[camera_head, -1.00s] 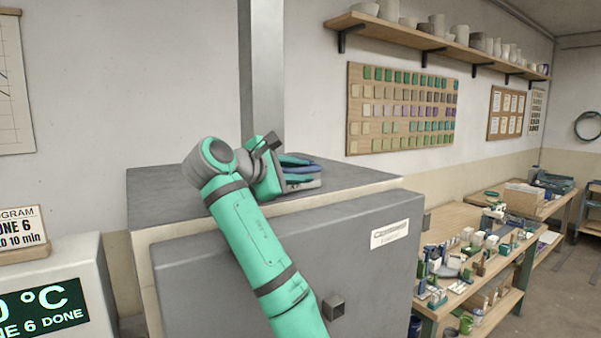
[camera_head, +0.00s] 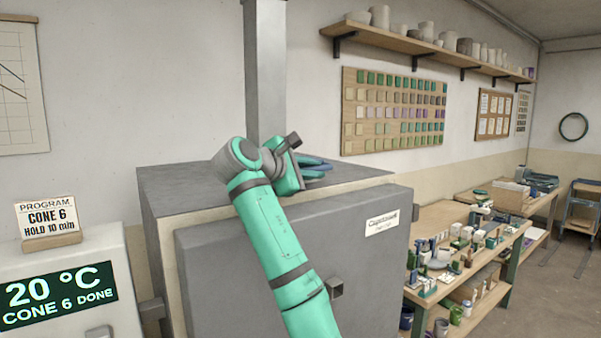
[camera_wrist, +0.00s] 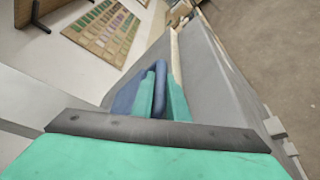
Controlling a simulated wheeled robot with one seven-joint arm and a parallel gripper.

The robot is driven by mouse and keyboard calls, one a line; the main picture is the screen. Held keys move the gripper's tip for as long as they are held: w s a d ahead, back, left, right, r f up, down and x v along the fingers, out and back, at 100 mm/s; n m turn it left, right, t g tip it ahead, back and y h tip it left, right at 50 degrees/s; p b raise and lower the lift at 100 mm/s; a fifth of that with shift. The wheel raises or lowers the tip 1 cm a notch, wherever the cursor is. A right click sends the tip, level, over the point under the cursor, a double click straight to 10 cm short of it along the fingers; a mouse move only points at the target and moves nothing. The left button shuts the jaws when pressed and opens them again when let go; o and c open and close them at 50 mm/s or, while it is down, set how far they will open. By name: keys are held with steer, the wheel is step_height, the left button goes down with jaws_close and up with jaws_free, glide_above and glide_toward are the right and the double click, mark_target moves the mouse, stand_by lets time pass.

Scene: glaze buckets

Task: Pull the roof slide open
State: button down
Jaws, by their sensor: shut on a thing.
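The grey kiln (camera_head: 200,200) stands in the middle of the head view, its front door closed. The blue roof slide (camera_head: 316,164) shows on its flat roof, partly behind my gripper (camera_head: 303,170). In the wrist view the slide's blue upright handle (camera_wrist: 160,88) stands between the two teal fingers of my gripper (camera_wrist: 161,98), which are shut on it. A wider blue part (camera_wrist: 125,98) lies to the left of the fingers. The grey palm edge hides the lower part of the slide. How far the slide is open cannot be told.
A grey flue column (camera_head: 265,70) rises behind the roof, close to my arm. A control box with a display (camera_head: 60,295) stands at left. A workbench (camera_head: 440,218) crowded with small pots stands at right.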

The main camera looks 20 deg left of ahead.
steer(key=shift+s+d+f, duration=0.1)
steer(key=shift+s+d, duration=0.2)
steer(key=shift+s, duration=0.05)
steer(key=c, duration=2)
jaws_free()
steer(key=shift+s, duration=0.1)
steer(key=v, duration=1)
steer(key=shift+s, duration=0.3)
steer(key=shift+w+a, duration=0.1)
steer(key=shift+w, duration=0.05)
